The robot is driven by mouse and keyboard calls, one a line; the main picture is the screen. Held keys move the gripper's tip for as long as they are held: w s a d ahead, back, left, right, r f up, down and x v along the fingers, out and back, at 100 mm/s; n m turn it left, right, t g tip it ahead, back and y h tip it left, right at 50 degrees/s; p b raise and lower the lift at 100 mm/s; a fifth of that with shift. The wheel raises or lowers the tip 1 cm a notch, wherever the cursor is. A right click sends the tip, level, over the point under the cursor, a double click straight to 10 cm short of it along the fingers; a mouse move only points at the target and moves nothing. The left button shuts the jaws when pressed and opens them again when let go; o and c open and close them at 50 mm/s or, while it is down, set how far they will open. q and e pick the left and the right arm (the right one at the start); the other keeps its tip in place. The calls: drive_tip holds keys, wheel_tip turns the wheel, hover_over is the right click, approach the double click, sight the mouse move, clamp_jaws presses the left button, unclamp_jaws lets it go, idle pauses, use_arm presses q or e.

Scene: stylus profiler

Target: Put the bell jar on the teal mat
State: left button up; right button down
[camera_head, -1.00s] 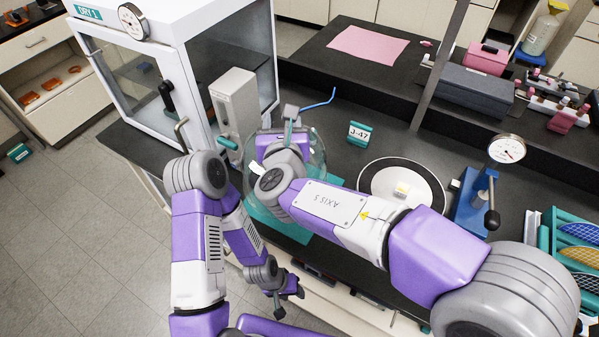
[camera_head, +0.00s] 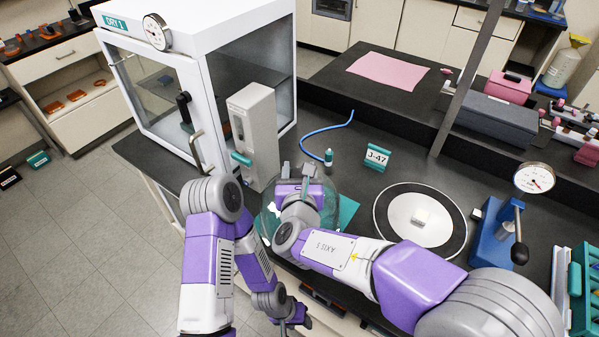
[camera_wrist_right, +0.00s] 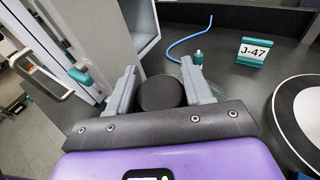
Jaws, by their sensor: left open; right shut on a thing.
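The bell jar (camera_head: 333,194) is a clear glass dome, mostly hidden behind my right arm in the head view. My right gripper (camera_head: 297,172) is shut on its round black knob (camera_wrist_right: 160,94), which sits between the fingers in the right wrist view. The teal mat (camera_head: 347,211) lies on the dark bench under the jar in the picture, with one corner showing to the right. I cannot tell whether the jar touches the mat. My left gripper (camera_head: 290,319) is open and empty, low in front of the bench edge.
A white dry cabinet (camera_head: 200,90) and a grey upright unit (camera_head: 253,135) stand to the left. A blue hose (camera_head: 325,130), a J-47 tag (camera_head: 377,157), a white round plate (camera_head: 420,215) and a blue dial gauge stand (camera_head: 495,232) are behind and right.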

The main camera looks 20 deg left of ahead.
drive_tip(key=shift+c, duration=2.3)
unclamp_jaws()
drive_tip(key=shift+r, duration=0.1)
drive_tip(key=p+v, duration=0.1)
drive_tip(key=v, duration=1.1)
